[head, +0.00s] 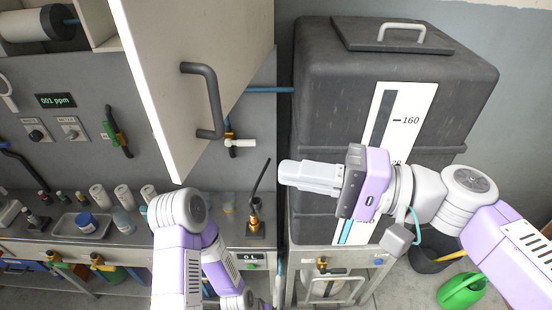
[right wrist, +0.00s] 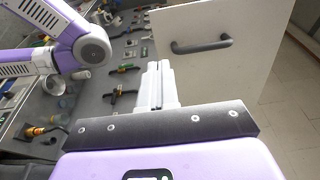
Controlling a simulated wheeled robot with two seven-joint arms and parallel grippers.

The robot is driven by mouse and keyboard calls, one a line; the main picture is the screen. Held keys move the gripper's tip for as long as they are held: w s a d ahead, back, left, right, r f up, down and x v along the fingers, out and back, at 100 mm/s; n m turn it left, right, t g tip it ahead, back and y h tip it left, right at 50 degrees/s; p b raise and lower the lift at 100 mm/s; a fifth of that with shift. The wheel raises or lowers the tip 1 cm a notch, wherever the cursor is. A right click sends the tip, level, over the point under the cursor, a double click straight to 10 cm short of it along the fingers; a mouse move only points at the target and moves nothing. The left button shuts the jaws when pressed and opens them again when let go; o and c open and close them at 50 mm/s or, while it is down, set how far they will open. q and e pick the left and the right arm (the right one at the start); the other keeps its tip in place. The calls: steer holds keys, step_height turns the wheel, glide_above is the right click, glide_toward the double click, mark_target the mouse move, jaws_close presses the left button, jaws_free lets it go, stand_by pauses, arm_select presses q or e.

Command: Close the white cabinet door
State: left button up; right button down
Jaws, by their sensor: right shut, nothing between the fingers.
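The white cabinet door (head: 165,90) stands open at the upper middle of the head view, swung out from the wall cabinet at the upper left. Its dark grey bar handle (head: 215,105) faces right. In the right wrist view the door (right wrist: 235,70) and its handle (right wrist: 203,46) are ahead and to the right of the fingers. My right gripper (head: 282,174) is shut and empty, pointing left, below and right of the door's handle and apart from it. In the right wrist view its fingers (right wrist: 159,68) are together. My left arm rises at the bottom centre; its gripper is out of sight.
A large dark tank (head: 395,65) with a level scale stands behind my right arm. A workbench (head: 85,237) with bottles, a tray (head: 75,226) and fittings runs along the left. A green watering can (head: 462,290) and a black bucket (head: 432,257) are on the floor at right.

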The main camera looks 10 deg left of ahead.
mark_target(195, 158)
steer(key=a+p, duration=0.1)
steer(key=a, duration=1.1)
steer(key=shift+a+p, duration=0.15)
steer(key=shift+p, duration=0.15)
steer(key=shift+f, duration=0.1)
steer(key=shift+a, duration=0.1)
